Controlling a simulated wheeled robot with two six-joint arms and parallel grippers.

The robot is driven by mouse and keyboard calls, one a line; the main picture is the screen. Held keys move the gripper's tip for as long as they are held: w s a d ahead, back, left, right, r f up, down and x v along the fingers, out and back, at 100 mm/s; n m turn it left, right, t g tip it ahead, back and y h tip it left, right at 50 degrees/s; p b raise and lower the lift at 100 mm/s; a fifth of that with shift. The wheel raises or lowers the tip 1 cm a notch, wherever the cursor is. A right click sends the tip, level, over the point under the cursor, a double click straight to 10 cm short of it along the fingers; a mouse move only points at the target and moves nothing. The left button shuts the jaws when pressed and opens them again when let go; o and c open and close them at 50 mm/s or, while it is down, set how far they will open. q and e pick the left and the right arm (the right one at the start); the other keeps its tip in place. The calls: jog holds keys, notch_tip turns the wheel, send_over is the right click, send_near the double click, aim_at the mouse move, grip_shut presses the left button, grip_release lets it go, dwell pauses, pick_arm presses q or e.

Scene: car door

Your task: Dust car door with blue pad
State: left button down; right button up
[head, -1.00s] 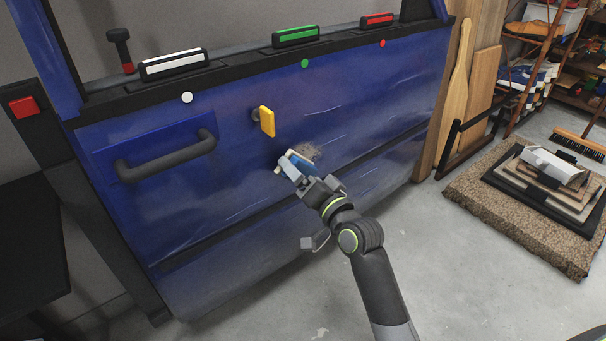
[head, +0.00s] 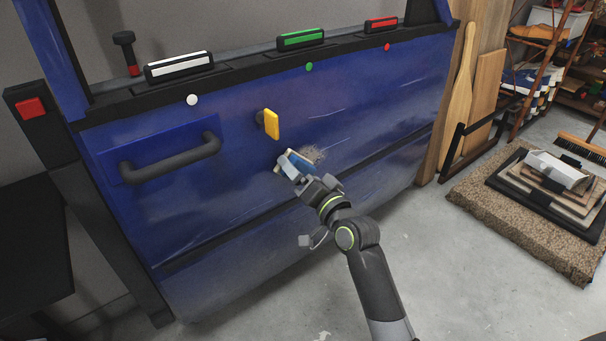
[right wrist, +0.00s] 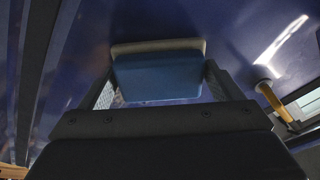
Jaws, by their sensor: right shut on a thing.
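The blue car door (head: 235,185) stands in front of me, with a grey dusty patch (head: 313,154) near its middle. My right gripper (head: 287,166) is at the door, just left of and below that patch. It is shut on the blue pad (head: 299,163), which has a pale layer on its far side. In the right wrist view the blue pad (right wrist: 157,77) sits between the two fingers, with its pale side toward the blue panel. I cannot tell for sure whether the pad touches the door. The left gripper is not in view.
A yellow handle (head: 271,124) sticks out above the pad. A dark door handle (head: 170,158) is at left. White, green and red blocks lie along the top ledge. A dark table (head: 35,245) stands at lower left; stacked boards (head: 545,180) lie at right.

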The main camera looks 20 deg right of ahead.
jog(key=shift+w+a, duration=0.25)
jog(key=shift+w, duration=0.4)
jog(key=shift+d, duration=0.1)
